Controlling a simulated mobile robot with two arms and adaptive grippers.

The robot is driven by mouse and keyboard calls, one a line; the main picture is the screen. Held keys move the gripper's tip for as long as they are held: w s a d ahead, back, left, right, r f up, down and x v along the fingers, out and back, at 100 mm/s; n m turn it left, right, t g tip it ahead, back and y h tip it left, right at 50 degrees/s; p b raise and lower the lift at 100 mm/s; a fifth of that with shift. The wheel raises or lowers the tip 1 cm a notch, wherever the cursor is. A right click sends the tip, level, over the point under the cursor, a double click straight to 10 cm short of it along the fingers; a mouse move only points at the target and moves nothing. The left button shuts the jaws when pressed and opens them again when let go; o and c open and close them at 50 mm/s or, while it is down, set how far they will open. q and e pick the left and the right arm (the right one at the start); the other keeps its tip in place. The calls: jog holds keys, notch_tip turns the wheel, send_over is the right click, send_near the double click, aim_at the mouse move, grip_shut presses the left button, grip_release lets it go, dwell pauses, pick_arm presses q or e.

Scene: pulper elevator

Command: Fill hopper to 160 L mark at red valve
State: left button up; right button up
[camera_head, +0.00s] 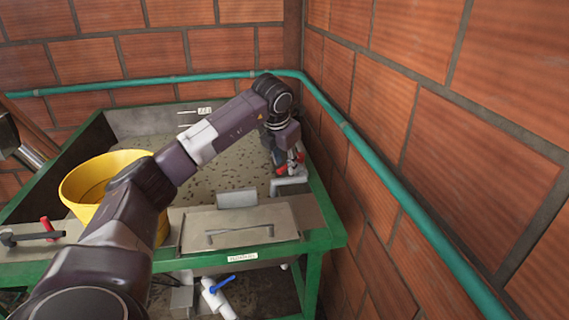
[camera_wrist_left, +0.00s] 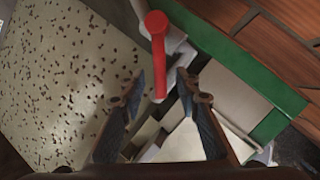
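The red valve (camera_head: 282,170) sits on a grey pipe at the right end of the green-framed hopper (camera_head: 327,215). Its red lever (camera_wrist_left: 158,55) shows large in the left wrist view. My left gripper (camera_head: 296,160) reaches over the hopper to this valve. In the wrist view its two fingers (camera_wrist_left: 160,84) are apart, with the lever's lower end between them; contact cannot be told. The hopper holds a pale surface with many dark specks (camera_head: 225,165). A small white mark plate (camera_head: 204,110) is on its back wall, too small to read. My right gripper is not in view.
A yellow bucket (camera_head: 95,180) stands at the hopper's left, partly behind my left arm. A grey lid with a handle (camera_head: 240,222) lies in front. A blue-handled valve (camera_head: 222,283) is below. A teal pipe (camera_head: 400,195) runs along the close brick wall on the right.

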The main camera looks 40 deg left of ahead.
pick_arm(q)
jog(key=v, duration=1.1)
jog(key=shift+s+r, duration=0.15)
jog(key=shift+r, duration=0.05)
jog(key=shift+d+f, duration=0.1)
